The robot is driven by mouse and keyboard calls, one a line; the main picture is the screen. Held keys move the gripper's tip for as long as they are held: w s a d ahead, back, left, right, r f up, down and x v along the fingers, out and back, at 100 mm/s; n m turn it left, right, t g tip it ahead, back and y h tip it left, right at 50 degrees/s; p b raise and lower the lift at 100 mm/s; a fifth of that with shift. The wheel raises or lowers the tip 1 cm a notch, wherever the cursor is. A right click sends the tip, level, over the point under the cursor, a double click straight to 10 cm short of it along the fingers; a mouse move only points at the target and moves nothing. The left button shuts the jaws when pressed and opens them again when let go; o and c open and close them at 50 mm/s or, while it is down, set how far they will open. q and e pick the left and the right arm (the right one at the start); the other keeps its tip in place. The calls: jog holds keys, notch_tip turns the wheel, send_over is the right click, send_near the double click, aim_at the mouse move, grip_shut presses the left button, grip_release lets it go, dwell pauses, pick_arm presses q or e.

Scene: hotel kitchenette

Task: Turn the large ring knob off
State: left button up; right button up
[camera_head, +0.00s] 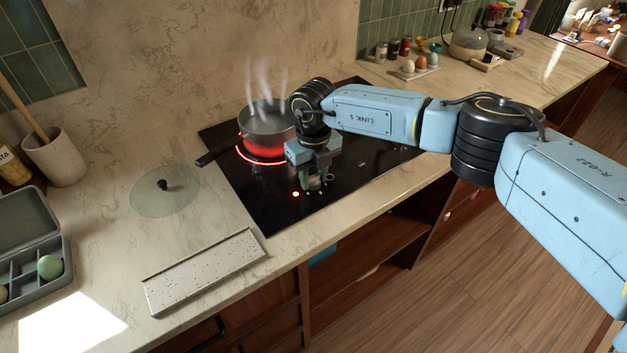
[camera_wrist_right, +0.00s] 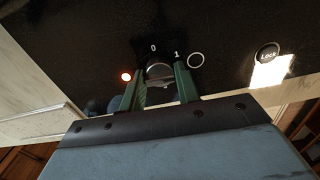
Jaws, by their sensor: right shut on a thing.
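The black cooktop (camera_head: 240,192) has a burner ring (camera_head: 262,157) glowing red under a steaming pot (camera_head: 268,118). My right gripper (camera_head: 314,183) reaches down to the cooktop's front edge. In the right wrist view its green fingers (camera_wrist_right: 160,85) are shut on the large ring knob (camera_wrist_right: 158,71), one on each side. The light also shows in the head view (camera_head: 295,194). The knob's exact angle is hard to tell. My left gripper is not in view.
A glass lid (camera_head: 165,192), a speckled tray (camera_head: 205,272) and a grey egg box (camera_head: 40,268) lie left of the cooktop. A round lock button (camera_wrist_right: 267,52) is on the panel.

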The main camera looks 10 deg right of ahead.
jog(key=n+b, duration=0.3)
jog(key=n, duration=0.2)
jog(key=shift+n+b, duration=0.3)
jog(key=shift+b, duration=0.05)
jog(key=n+b, duration=0.2)
jog(key=n, duration=0.2)
jog(key=shift+n+b, duration=0.3)
jog(key=shift+b, duration=0.1)
jog(key=shift+n, duration=0.4)
jog(key=n+b, duration=0.2)
jog(key=n, duration=0.1)
jog(key=shift+n+b, duration=0.4)
jog(key=shift+n, duration=0.8)
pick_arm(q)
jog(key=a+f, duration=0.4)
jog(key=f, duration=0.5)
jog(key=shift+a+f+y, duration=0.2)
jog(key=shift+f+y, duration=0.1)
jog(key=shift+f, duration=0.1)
pick_arm(e)
jog(key=shift+r, duration=0.1)
jog(key=shift+n, duration=0.3)
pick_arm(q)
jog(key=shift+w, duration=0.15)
